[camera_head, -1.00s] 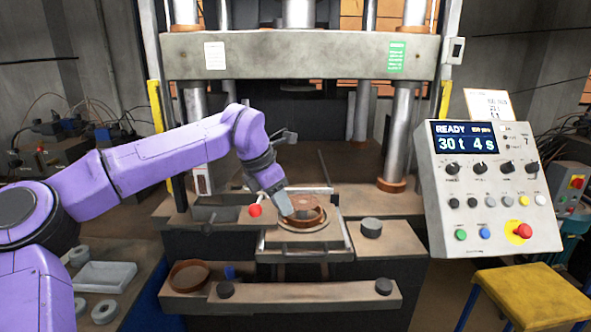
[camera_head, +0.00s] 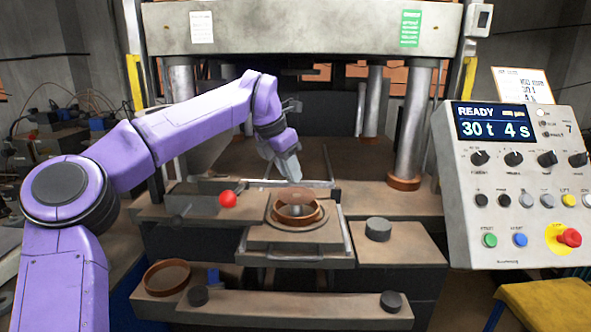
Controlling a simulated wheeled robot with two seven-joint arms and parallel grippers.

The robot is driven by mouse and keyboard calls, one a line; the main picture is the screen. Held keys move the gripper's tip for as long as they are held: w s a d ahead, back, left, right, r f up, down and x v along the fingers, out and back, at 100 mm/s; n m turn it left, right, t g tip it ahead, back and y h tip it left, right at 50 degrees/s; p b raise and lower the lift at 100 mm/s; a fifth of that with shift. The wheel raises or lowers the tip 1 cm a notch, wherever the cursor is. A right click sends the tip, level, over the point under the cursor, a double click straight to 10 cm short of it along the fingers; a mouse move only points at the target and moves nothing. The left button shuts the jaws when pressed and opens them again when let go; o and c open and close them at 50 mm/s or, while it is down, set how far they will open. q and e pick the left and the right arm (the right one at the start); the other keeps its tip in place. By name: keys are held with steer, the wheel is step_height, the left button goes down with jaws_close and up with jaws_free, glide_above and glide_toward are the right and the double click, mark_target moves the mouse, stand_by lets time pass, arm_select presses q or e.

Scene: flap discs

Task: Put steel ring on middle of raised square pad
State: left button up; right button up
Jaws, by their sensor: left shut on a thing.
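A brownish steel ring (camera_head: 297,219) is at the middle of the raised square pad (camera_head: 265,232), in front of the press. The ring looks upright and roughly centred on the pad's round seat. I cannot tell whether its lower edge rests fully there. My left gripper (camera_head: 293,179) points down at the ring's far rim and is shut on it. The fingertips are partly hidden behind that rim. My right gripper is not in view.
A round brown dish (camera_head: 167,278) sits on the front left ledge. A red knob (camera_head: 228,199) stands left of the pad, a dark cylinder (camera_head: 378,229) right of it. Press columns (camera_head: 407,130) rise behind. The control panel (camera_head: 515,185) fills the right.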

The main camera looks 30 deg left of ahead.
mark_target(292, 196)
arm_select(q)
steer(key=x, duration=0.1)
steer(key=b+x, duration=0.1)
steer(key=x, duration=0.1)
steer(key=shift+w+a+f, duration=0.15)
steer(key=shift+a+f, duration=0.15)
steer(key=shift+f, duration=0.05)
steer(key=shift+w+d+f, duration=0.1)
steer(key=shift+w+f, duration=0.1)
steer(key=shift+w, duration=0.1)
steer(key=shift+r, duration=0.15)
steer(key=shift+s+d+r, duration=0.1)
steer(key=shift+s+r, duration=0.15)
steer(key=shift+s, duration=0.25)
steer(key=shift+w+f, duration=0.15)
steer(key=shift+w, duration=0.2)
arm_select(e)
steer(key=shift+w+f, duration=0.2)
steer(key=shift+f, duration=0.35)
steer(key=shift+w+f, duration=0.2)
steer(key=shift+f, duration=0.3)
arm_select(q)
steer(key=shift+s, duration=0.2)
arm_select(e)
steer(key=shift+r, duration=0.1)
arm_select(q)
steer(key=shift+f, duration=0.65)
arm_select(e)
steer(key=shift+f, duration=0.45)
